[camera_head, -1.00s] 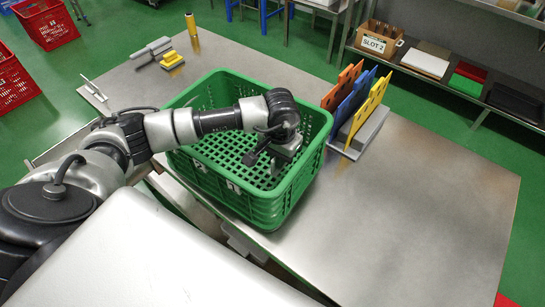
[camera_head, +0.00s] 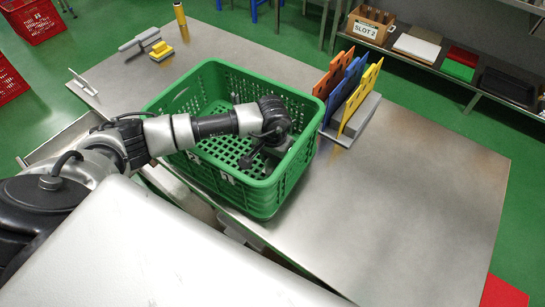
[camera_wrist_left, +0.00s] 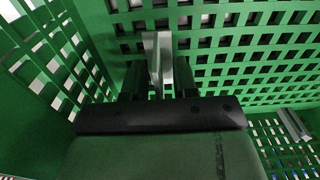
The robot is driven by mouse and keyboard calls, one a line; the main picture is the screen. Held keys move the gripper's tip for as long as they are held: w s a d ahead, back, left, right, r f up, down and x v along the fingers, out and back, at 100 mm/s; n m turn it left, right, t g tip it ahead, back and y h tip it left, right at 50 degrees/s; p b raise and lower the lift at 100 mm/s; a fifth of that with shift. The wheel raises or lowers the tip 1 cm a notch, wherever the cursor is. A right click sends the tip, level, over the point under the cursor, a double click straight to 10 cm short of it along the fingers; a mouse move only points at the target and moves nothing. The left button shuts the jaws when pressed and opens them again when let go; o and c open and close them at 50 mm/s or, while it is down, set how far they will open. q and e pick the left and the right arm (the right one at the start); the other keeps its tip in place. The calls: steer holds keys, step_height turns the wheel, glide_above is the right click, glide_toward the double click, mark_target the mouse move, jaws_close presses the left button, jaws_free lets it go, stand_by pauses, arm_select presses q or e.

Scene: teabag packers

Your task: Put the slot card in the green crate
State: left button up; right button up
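The green crate (camera_head: 262,196) stands on the steel table. Orange (camera_head: 331,77), blue (camera_head: 346,92) and yellow (camera_head: 361,97) notched cards stand upright in a grey rack (camera_head: 340,136) just right of the crate. A sign reading SLOT 2 (camera_head: 366,31) is on a wooden box on the back shelf. My left gripper (camera_head: 262,158) is inside the crate; the arm hides part of it. My right gripper is not in view.
A yellow block (camera_head: 161,50), a grey-handled tool (camera_head: 139,39) and a yellow cylinder (camera_head: 180,14) lie or stand at the table's far left. The table's right side is clear. The shelf (camera_head: 425,66) behind holds several trays.

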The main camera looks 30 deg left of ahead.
arm_select(q)
steer(key=shift+r+p, duration=0.25)
steer(key=shift+p, duration=0.05)
steer(key=shift+w+r, duration=0.1)
steer(key=shift+r, duration=0.2)
step_height(320, 180, up, 11)
steer(key=b, duration=0.2)
steer(key=shift+r+b, duration=0.1)
steer(key=shift+b, duration=0.3)
